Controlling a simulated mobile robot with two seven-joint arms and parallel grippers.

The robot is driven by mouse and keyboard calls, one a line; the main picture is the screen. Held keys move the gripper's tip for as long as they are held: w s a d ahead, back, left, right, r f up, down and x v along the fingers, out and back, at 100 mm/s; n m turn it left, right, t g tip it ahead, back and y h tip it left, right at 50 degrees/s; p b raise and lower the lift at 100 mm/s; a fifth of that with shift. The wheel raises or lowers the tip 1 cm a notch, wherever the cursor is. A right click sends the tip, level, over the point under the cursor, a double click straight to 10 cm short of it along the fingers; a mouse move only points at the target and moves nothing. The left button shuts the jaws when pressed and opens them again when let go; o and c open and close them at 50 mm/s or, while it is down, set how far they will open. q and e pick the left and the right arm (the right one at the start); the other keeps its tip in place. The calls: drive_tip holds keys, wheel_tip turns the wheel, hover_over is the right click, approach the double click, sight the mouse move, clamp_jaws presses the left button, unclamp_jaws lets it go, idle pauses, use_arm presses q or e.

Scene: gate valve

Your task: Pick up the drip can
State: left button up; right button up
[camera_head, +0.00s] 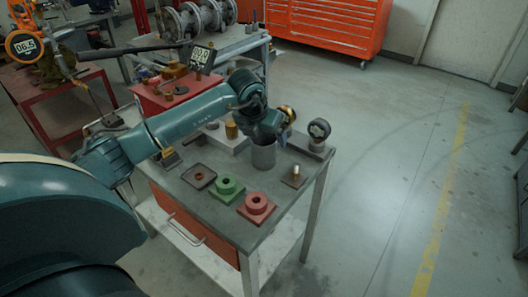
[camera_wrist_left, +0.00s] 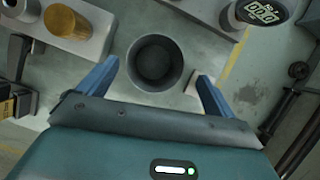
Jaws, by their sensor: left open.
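The drip can (camera_head: 264,154), a grey metal cylinder open at the top, stands upright on the grey workbench (camera_head: 233,190). In the left wrist view, the drip can (camera_wrist_left: 157,62) shows from above, with a dark, empty-looking inside. My left gripper (camera_head: 265,138) is at the can's top in the head view, partly hidden by its own wrist. In the left wrist view, its two blue fingers (camera_wrist_left: 156,72) are open, one on each side of the can, with visible gaps. Nothing is held. My right gripper is not in view.
A green flanged part (camera_head: 227,189) and a red one (camera_head: 257,207) lie in front of the can. A round gauge (camera_head: 319,129) stands to its right, near a small plate with a white-topped pin (camera_head: 294,176). A brass cylinder (camera_head: 231,129) stands behind left.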

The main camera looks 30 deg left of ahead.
sight(265, 144)
use_arm(q)
drive_tip(key=shift+a+x, duration=0.15)
drive_tip(key=shift+x, duration=1.35)
drive_tip(key=shift+a+x, duration=0.2)
drive_tip(key=shift+x, duration=1.3)
drive_tip(key=shift+c, duration=0.3)
drive_tip(key=c, duration=1)
